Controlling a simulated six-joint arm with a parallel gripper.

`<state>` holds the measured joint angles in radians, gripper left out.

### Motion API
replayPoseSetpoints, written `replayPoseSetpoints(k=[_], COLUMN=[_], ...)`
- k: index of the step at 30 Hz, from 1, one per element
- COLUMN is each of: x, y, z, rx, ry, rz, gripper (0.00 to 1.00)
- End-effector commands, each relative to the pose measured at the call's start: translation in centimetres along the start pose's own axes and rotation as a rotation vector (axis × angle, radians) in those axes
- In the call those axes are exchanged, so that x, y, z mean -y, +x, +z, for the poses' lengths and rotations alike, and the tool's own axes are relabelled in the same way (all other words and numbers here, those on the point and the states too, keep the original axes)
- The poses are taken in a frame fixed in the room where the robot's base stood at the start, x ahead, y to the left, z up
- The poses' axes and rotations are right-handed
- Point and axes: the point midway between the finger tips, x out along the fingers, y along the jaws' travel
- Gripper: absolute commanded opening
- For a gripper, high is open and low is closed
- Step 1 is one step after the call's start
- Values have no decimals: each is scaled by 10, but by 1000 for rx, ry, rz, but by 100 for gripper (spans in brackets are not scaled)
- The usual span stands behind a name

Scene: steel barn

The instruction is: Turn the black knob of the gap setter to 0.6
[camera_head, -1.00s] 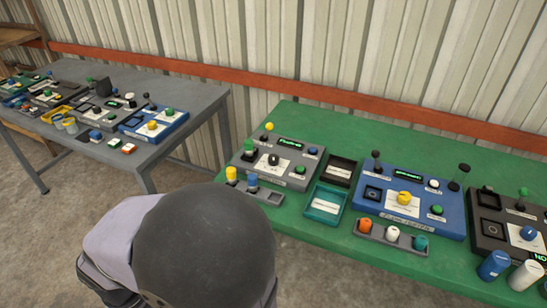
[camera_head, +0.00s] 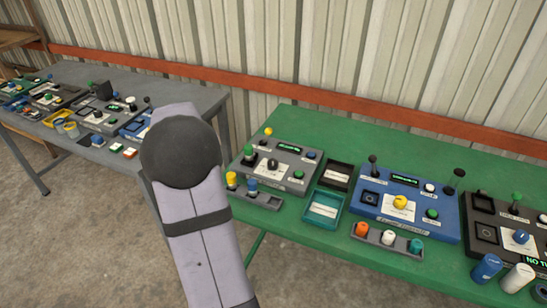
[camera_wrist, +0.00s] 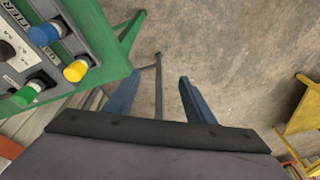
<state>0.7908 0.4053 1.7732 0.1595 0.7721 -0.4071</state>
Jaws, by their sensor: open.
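The black knob (camera_head: 272,163) sits on a white plate in the middle of a grey panel (camera_head: 300,186), which I take to be the gap setter, at the left end of the green table. Its dial marks are too small to read in the head view. In the wrist view a dark knob (camera_wrist: 6,50) is cut by the left edge, on a white plate. My gripper (camera_wrist: 160,78) is open and empty, with its two blue fingers apart over the floor beside the green table. The fingers do not show in the head view.
A small tray with a yellow peg (camera_head: 231,179) and a blue peg (camera_head: 252,185) stands before the grey panel. A green button (camera_head: 248,151) is left of the knob. A blue panel (camera_head: 420,227) is to the right. A grey table (camera_head: 200,98) with more panels stands left.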

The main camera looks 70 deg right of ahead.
Motion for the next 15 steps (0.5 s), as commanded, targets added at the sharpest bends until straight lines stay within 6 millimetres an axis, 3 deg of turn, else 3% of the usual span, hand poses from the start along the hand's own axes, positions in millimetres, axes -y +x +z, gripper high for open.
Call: replayPoseSetpoints(k=[1, 6, 10, 12, 15], x=[-45, -170, -243, -270, -295], y=[-4, -13, -20, -24, -27], z=[-11, -19, -7, 0, 8], rx=[-24, -98, -140, -155, -170], ry=[58, 178, 243, 266, 286], rz=[15, 65, 102, 119, 134], gripper=[49, 49, 49, 49, 49])
